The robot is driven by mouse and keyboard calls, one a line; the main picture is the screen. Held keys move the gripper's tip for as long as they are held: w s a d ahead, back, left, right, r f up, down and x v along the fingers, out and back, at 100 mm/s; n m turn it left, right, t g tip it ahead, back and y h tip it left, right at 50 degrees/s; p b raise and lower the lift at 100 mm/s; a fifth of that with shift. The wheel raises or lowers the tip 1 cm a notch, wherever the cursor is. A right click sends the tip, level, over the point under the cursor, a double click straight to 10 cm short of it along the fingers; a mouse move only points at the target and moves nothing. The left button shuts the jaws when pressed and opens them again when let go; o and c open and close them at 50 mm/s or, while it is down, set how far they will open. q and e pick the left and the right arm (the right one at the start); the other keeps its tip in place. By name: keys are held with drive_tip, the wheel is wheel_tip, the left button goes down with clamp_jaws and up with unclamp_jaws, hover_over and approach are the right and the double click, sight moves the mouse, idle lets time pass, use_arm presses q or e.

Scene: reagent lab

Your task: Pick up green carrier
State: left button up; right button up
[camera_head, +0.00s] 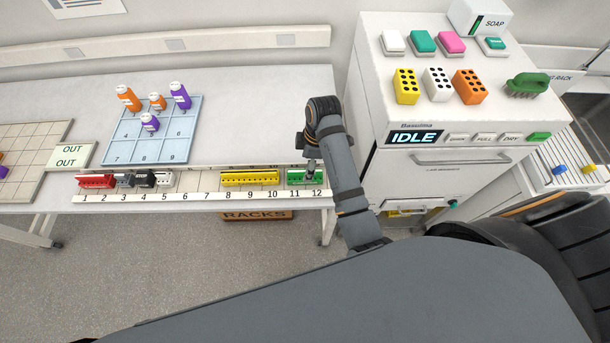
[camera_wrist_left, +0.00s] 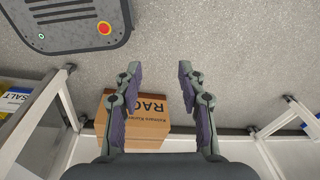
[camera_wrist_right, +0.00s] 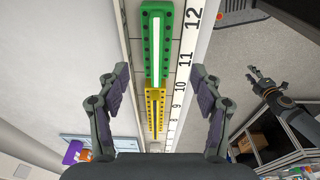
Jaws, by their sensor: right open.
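The green carrier (camera_head: 296,178) sits on the numbered rail (camera_head: 205,197) at slots 11 and 12, at the right end of the bench. It also shows in the right wrist view (camera_wrist_right: 155,42) as a long green block with a pale stripe. My right gripper (camera_head: 311,168) is above it, pointing down. In the right wrist view its fingers (camera_wrist_right: 160,75) are open and apart on either side, with nothing between them. My left gripper (camera_wrist_left: 158,75) is open and empty over the floor area, out of the head view.
A yellow carrier (camera_head: 250,178) sits left of the green one, at slots 8 to 10. Red (camera_head: 96,181), grey, black and white carriers stand at the rail's left. A dishwasher-like machine (camera_head: 435,180) stands to the right. A box (camera_head: 256,215) labelled RACKS is below the bench.

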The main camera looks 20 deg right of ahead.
drive_tip(key=shift+w+f, duration=0.2)
drive_tip(key=shift+f, duration=0.05)
drive_tip(key=shift+w+f, duration=0.2)
drive_tip(key=shift+f, duration=0.05)
drive_tip(key=f, duration=0.1)
drive_tip(key=f+p, duration=0.1)
drive_tip(key=f, duration=0.1)
drive_tip(key=f+p, duration=0.1)
drive_tip(key=shift+s+a+f, duration=0.1)
drive_tip(key=shift+a+f, duration=0.2)
drive_tip(key=shift+f, duration=0.15)
drive_tip(key=shift+c, duration=0.3)
drive_tip(key=c, duration=1)
use_arm(q)
drive_tip(key=shift+w+d+r, duration=0.1)
drive_tip(key=shift+w+r, duration=0.25)
drive_tip(key=shift+r, duration=0.25)
drive_tip(key=shift+w+r, duration=0.35)
drive_tip(key=shift+r, duration=0.2)
use_arm(e)
drive_tip(key=shift+c, duration=1.3)
